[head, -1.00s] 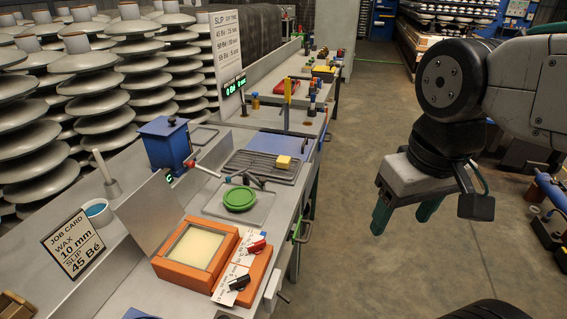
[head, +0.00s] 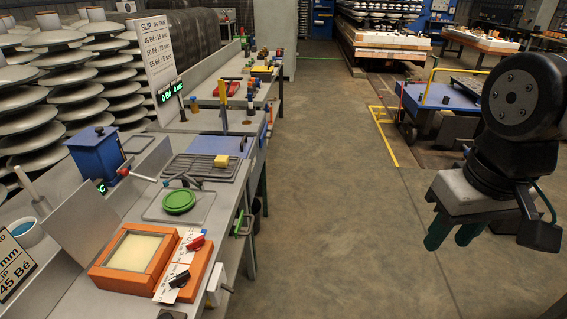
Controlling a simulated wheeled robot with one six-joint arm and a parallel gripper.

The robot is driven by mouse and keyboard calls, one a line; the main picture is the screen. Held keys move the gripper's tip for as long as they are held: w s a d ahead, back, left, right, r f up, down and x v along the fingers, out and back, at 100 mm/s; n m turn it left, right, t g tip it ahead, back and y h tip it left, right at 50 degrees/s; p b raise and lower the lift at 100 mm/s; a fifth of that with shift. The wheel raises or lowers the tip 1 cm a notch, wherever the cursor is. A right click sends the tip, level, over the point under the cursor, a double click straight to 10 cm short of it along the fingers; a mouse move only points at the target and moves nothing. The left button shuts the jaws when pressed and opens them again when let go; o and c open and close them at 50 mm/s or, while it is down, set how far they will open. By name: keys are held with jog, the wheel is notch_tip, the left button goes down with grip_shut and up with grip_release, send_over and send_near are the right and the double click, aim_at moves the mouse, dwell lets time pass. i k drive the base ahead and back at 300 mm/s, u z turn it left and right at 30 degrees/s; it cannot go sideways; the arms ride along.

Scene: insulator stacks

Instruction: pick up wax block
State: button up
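A small yellow block (head: 222,160), which looks like the wax block, sits on a dark slatted rack (head: 188,167) on the grey workbench. My gripper (head: 455,240) has two green fingers pointing down with a gap between them. It hangs empty over open floor at the right, well apart from the bench and the block. An orange frame (head: 107,277) holding a pale cream slab (head: 136,251) lies nearer on the bench.
A green round dish (head: 179,201), a blue box (head: 96,153) and a job card stand on the bench. Stacked insulators line the left. A blue cart (head: 440,97) stands behind my arm. The floor between bench and arm is clear.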

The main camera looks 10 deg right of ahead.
aim_at(221, 161)
jog(key=z, duration=0.65)
jog(key=k, duration=0.9)
jog(key=z, duration=0.65)
jog(key=i, duration=1.45)
jog(key=u, duration=0.9)
jog(key=i, duration=0.9)
jog(key=u, duration=1.5)
jog(key=i, duration=0.35)
jog(key=u, duration=0.3)
